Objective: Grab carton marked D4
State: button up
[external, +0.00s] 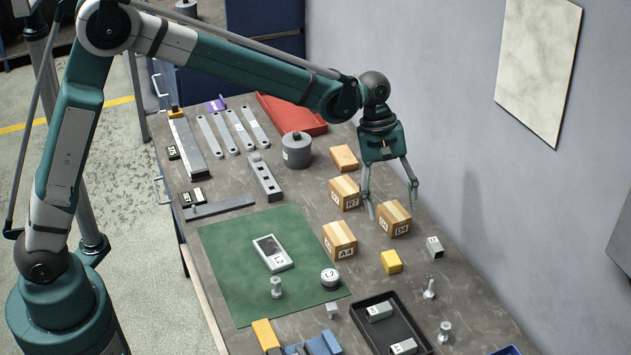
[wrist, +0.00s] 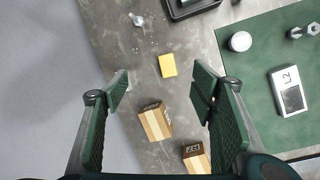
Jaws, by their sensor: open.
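The carton marked D4 (external: 394,221) is a small brown box with a pale tape strip, standing on the grey bench. In the wrist view this carton (wrist: 155,122) shows between the two fingers, its label too small to read. My gripper (external: 391,212) is open and empty, pointing down over the D4 carton, with one finger towards each side. Its green finger pads (wrist: 161,95) stand wide apart in the wrist view. I cannot tell how far above the carton the fingertips are.
Carton R7 (external: 344,193) and carton A4 (external: 340,241) stand close by on the left. A yellow block (external: 391,262) lies in front of D4, and a grey block (external: 435,247) to its right. A black tray (external: 392,318) and green mat (external: 230,245) are nearer. A wall rises right.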

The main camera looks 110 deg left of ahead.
aim_at(393, 210)
jog(key=s+a+f+n, duration=0.1)
jog(key=a+f, duration=0.2)
jog(key=a, duration=0.2)
jog(key=s+a+f+n+p, duration=0.1)
jog(key=s+a+f+n, duration=0.1)
jog(key=a, duration=0.4)
jog(key=s+a+f+n+h+p, duration=0.1)
jog(key=a+f+n, duration=0.1)
jog(key=a+f, duration=0.2)
jog(key=shift+s+a+f, duration=0.15)
jog(key=shift+s+a, duration=0.05)
jog(key=shift+a, duration=0.2)
jog(key=shift+s+a+f, duration=0.15)
jog(key=shift+a, duration=0.25)
jog(key=shift+x, duration=1.25)
jog(key=shift+d+f, duration=0.1)
jog(key=shift+w+b+x, duration=0.1)
jog(key=shift+b+x, duration=0.05)
jog(key=shift+x, duration=1.1)
jog(key=shift+w+b+x, duration=0.15)
jog(key=shift+x, duration=1.1)
jog(key=shift+c, duration=0.3)
jog(key=c, duration=1)
